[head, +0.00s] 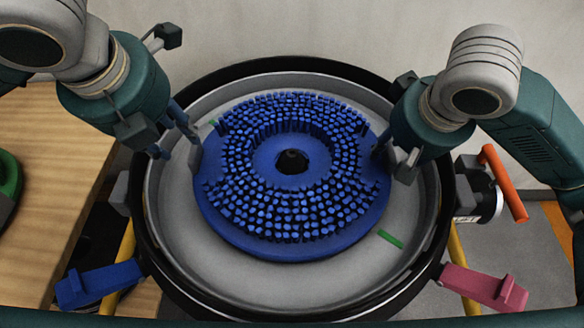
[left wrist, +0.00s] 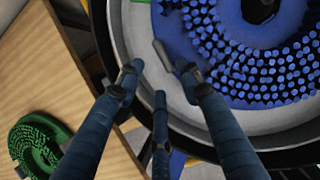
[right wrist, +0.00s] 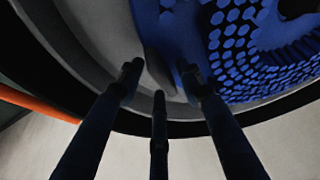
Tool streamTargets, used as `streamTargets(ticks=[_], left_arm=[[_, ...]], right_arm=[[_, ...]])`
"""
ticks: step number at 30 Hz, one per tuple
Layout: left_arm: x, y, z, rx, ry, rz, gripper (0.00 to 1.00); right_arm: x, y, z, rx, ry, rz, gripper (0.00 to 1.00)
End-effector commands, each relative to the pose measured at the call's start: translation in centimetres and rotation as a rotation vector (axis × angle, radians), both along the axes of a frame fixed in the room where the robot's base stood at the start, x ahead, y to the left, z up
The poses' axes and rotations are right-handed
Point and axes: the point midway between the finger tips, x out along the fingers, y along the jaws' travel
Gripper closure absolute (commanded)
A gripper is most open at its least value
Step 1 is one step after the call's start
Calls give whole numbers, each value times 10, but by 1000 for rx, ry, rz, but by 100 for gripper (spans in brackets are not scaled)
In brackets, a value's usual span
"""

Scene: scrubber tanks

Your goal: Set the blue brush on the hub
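The blue brush (head: 290,241) is a round disc, bristles up, inside the round grey tank (head: 180,230). Its middle hole is dark, and I cannot make out the hub. A grey tab stands at each side of the brush. My left gripper (head: 176,145) is at the brush's left edge; in the left wrist view its spread fingers (left wrist: 160,80) straddle the left tab (left wrist: 162,54) with visible gaps. My right gripper (head: 393,160) is at the right edge; in the right wrist view its spread fingers (right wrist: 160,78) likewise straddle the right tab (right wrist: 155,68). Whether the brush touches the tank floor is unclear.
A black rim (head: 290,66) surrounds the tank. A blue latch (head: 100,285), a pink latch (head: 485,288) and an orange handle (head: 503,183) stick out around it. A green brush (left wrist: 40,142) lies on the wooden table (head: 60,150) at left. A green mark (head: 390,238) is on the tank floor.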

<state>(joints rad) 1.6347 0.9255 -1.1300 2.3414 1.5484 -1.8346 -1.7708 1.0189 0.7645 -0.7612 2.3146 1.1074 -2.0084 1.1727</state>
Motion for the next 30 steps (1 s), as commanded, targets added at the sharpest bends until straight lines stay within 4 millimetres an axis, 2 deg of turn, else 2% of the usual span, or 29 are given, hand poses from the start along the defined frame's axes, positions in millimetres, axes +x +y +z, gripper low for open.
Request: streamTargets(ticks=[4, 11, 30], left_arm=[[-8, 0, 21, -2, -3, 1, 64], [-13, 0, 30, 0, 1, 1, 64], [-12, 0, 29, 1, 1, 1, 64]], right_arm=[[0, 0, 0, 0, 0, 0, 64], [-1, 0, 7, -1, -4, 2, 64], [-39, 0, 99, 0, -5, -1, 64]])
